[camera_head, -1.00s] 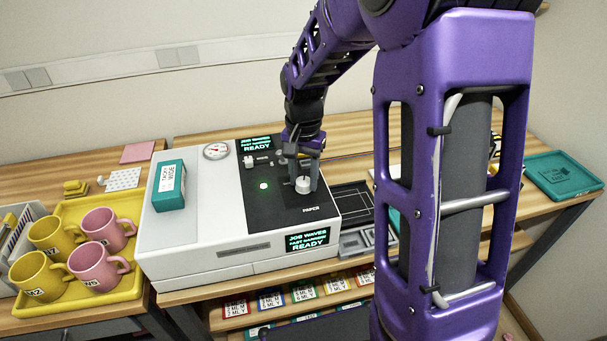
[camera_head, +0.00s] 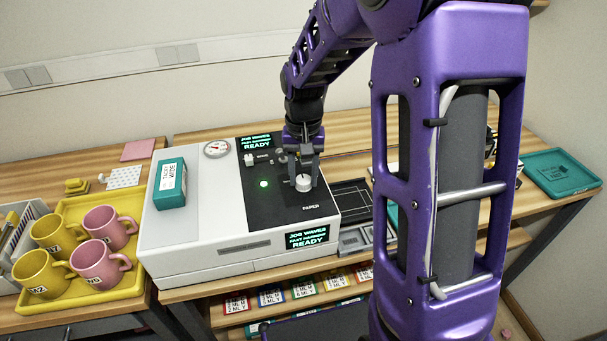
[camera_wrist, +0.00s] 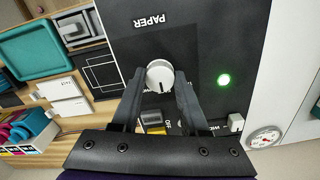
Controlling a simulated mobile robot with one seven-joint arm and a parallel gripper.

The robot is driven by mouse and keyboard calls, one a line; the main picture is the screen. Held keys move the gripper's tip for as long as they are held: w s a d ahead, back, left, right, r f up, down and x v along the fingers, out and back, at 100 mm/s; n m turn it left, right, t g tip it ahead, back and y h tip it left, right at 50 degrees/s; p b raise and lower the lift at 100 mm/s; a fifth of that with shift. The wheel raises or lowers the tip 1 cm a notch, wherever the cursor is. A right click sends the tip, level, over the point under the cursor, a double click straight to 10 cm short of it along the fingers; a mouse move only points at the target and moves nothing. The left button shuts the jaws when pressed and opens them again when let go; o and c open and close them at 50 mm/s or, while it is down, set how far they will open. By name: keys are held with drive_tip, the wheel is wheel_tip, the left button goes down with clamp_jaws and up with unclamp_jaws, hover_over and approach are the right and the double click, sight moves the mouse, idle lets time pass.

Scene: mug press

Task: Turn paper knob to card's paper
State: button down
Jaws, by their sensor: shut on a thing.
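The paper knob (camera_head: 304,183) is a round white knob on the black panel of the white press (camera_head: 200,233), above the label "PAPER". In the wrist view the knob (camera_wrist: 160,76) sits between the fingertips, with a dark pointer line toward the gripper's palm. My gripper (camera_wrist: 160,82) is shut on the knob from both sides. In the head view my gripper (camera_head: 304,176) reaches down onto it. The press screen (camera_head: 307,237) reads "JOB WAVES", a partly unreadable line, and "READY". The marks around the knob are partly hidden by my gripper.
A teal box (camera_head: 171,184) lies on the press. A gauge (camera_head: 216,149), a second white knob (camera_head: 249,160) and a green light (camera_head: 264,184) are nearby. A yellow tray (camera_head: 75,292) with several mugs stands at left. A teal tray (camera_head: 561,174) lies at far right.

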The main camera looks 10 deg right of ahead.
sight(304, 179)
drive_tip(key=shift+c, duration=2.1)
unclamp_jaws()
wheel_tip(304, 179, up, 18)
drive_tip(key=shift+f+p, duration=0.25)
drive_tip(key=shift+p, duration=0.1)
drive_tip(key=shift+f, duration=0.1)
